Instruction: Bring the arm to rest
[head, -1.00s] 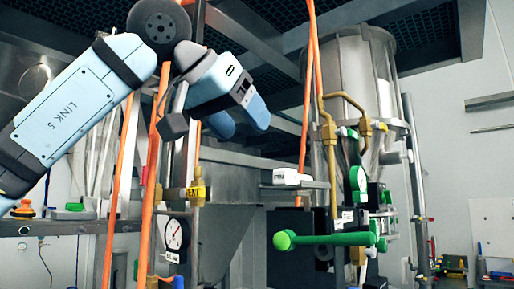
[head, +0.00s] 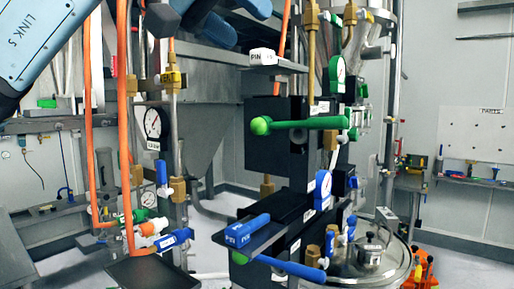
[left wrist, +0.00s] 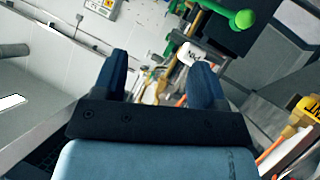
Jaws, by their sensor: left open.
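My left arm (head: 38,42) comes in from the upper left of the head view. My left gripper (head: 238,20) shows at the top of that view, with its blue fingers in front of the steel structure and its upper part cut off by the frame edge. In the left wrist view the gripper (left wrist: 158,80) has its two dark blue fingers spread apart with nothing held between them. The white block (left wrist: 190,50) and the green handle ball (left wrist: 243,18) lie beyond the fingers. My right gripper is in neither view.
A green lever (head: 300,123) sticks out from a black box. Below are blue handles (head: 247,230), gauges and brass fittings. Orange hoses (head: 123,130) hang at the left. A round steel lid (head: 370,255) is at the lower right. Open room lies toward the right wall.

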